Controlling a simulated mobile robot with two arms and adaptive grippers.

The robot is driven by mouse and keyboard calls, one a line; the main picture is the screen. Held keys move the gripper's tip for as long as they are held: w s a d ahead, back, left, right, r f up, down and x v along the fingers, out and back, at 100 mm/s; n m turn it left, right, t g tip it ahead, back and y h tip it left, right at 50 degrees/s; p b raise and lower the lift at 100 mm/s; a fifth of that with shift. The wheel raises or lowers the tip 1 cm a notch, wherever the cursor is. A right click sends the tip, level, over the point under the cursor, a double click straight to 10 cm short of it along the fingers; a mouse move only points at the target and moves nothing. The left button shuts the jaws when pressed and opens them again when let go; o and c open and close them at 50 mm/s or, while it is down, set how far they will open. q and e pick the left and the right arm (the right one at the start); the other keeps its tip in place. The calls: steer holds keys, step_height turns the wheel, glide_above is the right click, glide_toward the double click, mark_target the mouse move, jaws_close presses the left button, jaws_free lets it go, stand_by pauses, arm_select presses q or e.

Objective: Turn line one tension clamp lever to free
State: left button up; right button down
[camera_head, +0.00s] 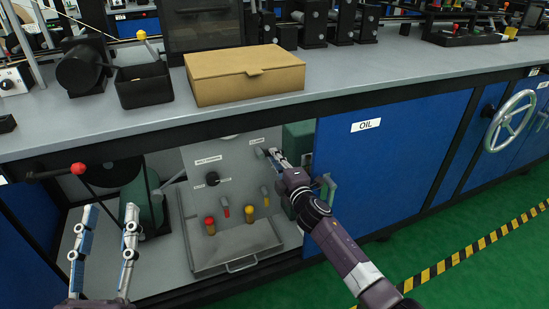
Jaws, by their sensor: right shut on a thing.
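My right gripper (268,153) reaches into the open cabinet and is shut on a small grey lever (260,152) at the upper right of a grey panel. The fingers hide most of this lever. A small label (229,139) is on the panel just left of it, too small to read surely. I cannot tell for certain that this lever is the line one tension clamp lever, nor read its position. My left gripper (110,208) is open and empty at the lower left, its fingers wide apart, in front of the cabinet opening.
The panel (196,158) also has a black knob (212,178) and several red and yellow handles above a grey tray (238,243). A red-ball lever (78,168) sticks out at left. The blue OIL door (385,165) borders my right arm. A cardboard box (243,75) sits on the bench.

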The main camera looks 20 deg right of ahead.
arm_select(q)
steer(key=shift+w+f+g+y, duration=0.2)
steer(key=shift+f+g, duration=0.05)
steer(key=shift+f, duration=0.25)
steer(key=shift+w+f+g+y, duration=0.2)
steer(key=shift+f+g, duration=0.05)
steer(key=shift+f, duration=0.25)
arm_select(e)
steer(key=shift+r+n, duration=0.15)
steer(key=shift+n, duration=0.55)
arm_select(q)
steer(key=shift+f, duration=0.1)
arm_select(e)
steer(key=c, duration=2)
jaws_free()
steer(key=shift+o, duration=0.2)
steer(key=s, duration=1.2)
steer(key=shift+d, duration=0.2)
